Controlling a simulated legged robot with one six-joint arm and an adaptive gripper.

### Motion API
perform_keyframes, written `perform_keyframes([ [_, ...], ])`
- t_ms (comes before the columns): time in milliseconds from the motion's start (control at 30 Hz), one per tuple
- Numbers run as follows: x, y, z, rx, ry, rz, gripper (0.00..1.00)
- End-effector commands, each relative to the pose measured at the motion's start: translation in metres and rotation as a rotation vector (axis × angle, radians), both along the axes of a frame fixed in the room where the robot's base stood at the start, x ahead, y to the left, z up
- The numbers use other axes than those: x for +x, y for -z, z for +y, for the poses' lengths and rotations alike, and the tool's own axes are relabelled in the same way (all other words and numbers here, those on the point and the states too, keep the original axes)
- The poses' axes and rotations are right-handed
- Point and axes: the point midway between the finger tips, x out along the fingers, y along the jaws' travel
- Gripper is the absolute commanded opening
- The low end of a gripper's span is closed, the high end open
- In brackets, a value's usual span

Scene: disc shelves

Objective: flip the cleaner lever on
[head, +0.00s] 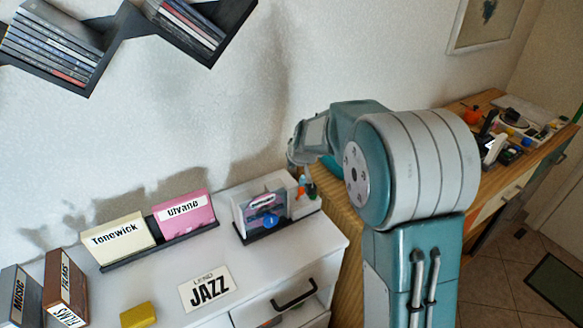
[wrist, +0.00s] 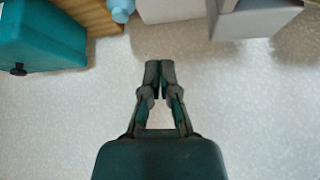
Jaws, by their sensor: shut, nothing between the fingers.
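A white device (head: 240,219), likely the cleaner, stands on a dark base on the white cabinet in the head view. It has a grey front and a round blue part (head: 264,222). I cannot make out which part is the lever or how it is set. My gripper (wrist: 160,65) is shut and empty, its fingertips together in the wrist view. A pale box-like shape (wrist: 255,20) lies beyond the fingertips to the upper right, apart from them; it may be the device. In the head view my wrist is above and behind the device, near the wall, with the fingers hardly visible.
Small bottles (head: 302,187) stand right beside the device. Cream (head: 118,240) and pink (head: 184,215) labelled dividers stand to its left. A JAZZ card (head: 207,288) and yellow block (head: 138,315) lie in front. Disc shelves (head: 115,45) hang above. A wooden counter (head: 340,225) adjoins the cabinet.

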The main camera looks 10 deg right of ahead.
Motion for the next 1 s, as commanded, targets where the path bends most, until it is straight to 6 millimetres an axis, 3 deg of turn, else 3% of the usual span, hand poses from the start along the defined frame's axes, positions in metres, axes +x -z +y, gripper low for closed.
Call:
perform_keyframes([
  [600, -0.073, -0.038, -0.015, 0.001, 0.002, -0.002, 0.0],
  [1000, -0.08, -0.04, -0.017, 0.001, 0.0, 0.0, 0.0],
])
